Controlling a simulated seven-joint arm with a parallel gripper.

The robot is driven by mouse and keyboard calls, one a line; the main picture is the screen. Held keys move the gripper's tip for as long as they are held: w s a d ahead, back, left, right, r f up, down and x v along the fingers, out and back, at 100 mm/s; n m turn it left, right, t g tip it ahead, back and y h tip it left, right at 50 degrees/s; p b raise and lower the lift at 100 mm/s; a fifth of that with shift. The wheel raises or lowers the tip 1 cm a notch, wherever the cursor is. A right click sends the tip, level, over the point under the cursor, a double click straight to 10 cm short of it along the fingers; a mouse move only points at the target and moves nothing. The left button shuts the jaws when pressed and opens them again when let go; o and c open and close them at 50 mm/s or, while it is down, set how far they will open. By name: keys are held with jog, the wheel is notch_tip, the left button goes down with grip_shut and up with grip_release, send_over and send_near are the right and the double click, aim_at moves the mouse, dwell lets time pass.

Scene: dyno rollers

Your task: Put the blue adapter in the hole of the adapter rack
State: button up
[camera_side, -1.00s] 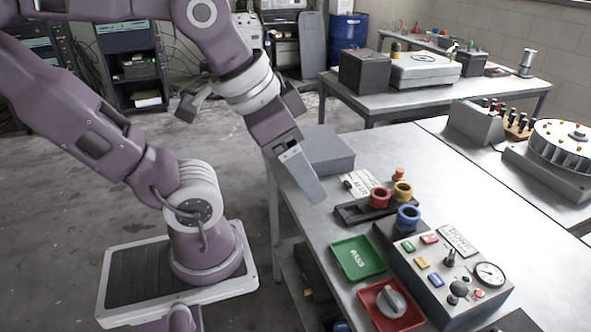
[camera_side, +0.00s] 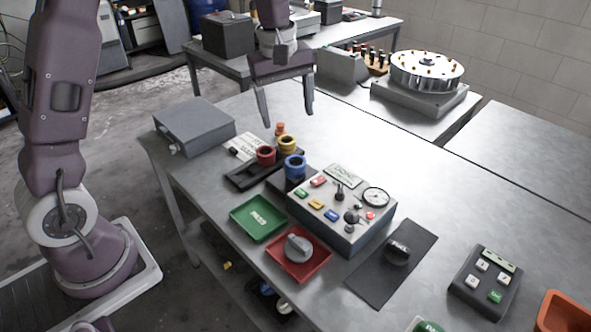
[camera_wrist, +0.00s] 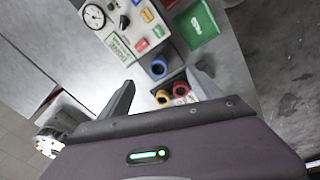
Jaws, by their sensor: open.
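The blue adapter (camera_side: 294,166) is a short ring-topped cylinder, upright on a dark block beside the control box. It also shows in the wrist view (camera_wrist: 157,69), between my fingers as seen from above. The adapter rack (camera_side: 241,179) is a low dark bar just left of it. A red adapter (camera_side: 265,155) and a yellow adapter (camera_side: 287,144) stand at the rack's far part. The rack's hole is not clear at this size. My gripper (camera_side: 287,118) is open and empty, pointing down, above and apart from the adapters. Its fingers also show in the wrist view (camera_wrist: 161,76).
A control box (camera_side: 345,225) with buttons and a gauge stands close right of the blue adapter. A green tray (camera_side: 258,219) and a red tray (camera_side: 290,268) lie in front. A grey box (camera_side: 194,128) is at the left.

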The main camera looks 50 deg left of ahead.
aim_at(296, 165)
jog(key=w+a+f+n, duration=0.1)
jog(key=w+f, duration=0.1)
jog(key=f, duration=0.1)
jog(key=w+a+f+n+g, duration=0.1)
jog(key=w+f+n, duration=0.1)
jog(key=f, duration=0.2)
jog(key=w+a+f+n, duration=0.1)
jog(key=w+f, duration=0.1)
jog(key=f, duration=0.2)
jog(key=shift+f+g, duration=0.15)
jog(key=shift+g, duration=0.15)
jog(key=shift+n, duration=0.3)
jog(key=f, duration=0.7)
jog(key=shift+s+f, duration=0.3)
jog(key=shift+f, duration=0.1)
jog(key=shift+c, duration=0.4)
jog(key=c, duration=1.4)
